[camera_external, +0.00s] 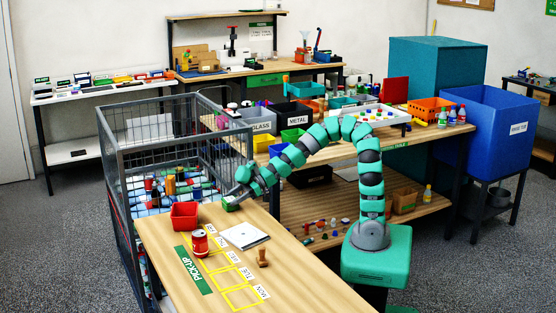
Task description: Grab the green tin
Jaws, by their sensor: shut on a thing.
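My gripper (233,202) is at the far edge of the pick-up table (165,240), low over the top and pointing left. It is shut on a small green thing, likely the green tin (230,207). Only part of the tin shows beside the fingers. I cannot tell whether it rests on the table or hangs just above it.
On the pick-up table stand a red bin (184,215), a red can (200,243), a white pad (245,235) and a wooden stamp (262,257). A wire cage (120,165) full of items stands behind. The table's near right is clear.

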